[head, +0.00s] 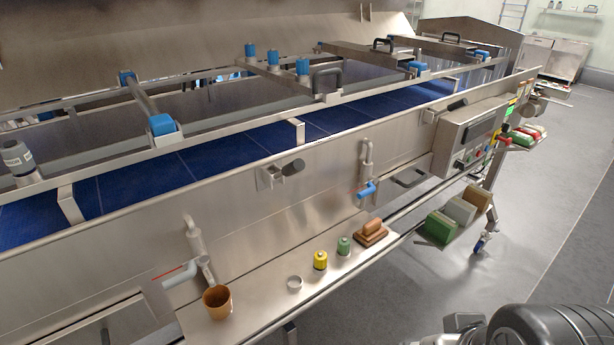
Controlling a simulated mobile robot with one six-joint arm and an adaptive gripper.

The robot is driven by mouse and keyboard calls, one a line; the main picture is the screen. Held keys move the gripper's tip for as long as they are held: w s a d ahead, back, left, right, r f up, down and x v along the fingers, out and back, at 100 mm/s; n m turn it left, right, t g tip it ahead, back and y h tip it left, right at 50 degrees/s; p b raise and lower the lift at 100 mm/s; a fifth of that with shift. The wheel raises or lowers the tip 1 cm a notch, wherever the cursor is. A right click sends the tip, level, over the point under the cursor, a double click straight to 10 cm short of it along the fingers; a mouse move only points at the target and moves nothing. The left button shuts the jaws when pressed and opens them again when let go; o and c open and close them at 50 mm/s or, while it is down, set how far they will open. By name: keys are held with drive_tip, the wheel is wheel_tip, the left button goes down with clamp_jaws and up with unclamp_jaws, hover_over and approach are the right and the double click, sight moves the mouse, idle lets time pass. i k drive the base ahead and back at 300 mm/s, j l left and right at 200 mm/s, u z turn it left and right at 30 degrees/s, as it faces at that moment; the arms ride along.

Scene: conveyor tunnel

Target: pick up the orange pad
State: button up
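A brownish-orange pad-like block with a raised grip on top (371,233) lies at the right end of the narrow steel shelf (262,311) along the front of the conveyor. It is the closest match to the orange pad that I can see. Nothing covers it. My gripper is not in view; only a dark part of my own arm shows at the bottom right, well apart from the block.
On the shelf, left of the block, stand a green container (344,246), a yellow container (320,260), a metal ring (294,283) and an orange-brown cup (217,302). A side tray holds green (437,227), grey (459,210) and brown (478,198) blocks. Floor right is clear.

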sight(371, 232)
drive_tip(key=i+j+z, duration=0.45)
drive_tip(key=i+j, duration=0.3)
drive_tip(key=i, duration=0.15)
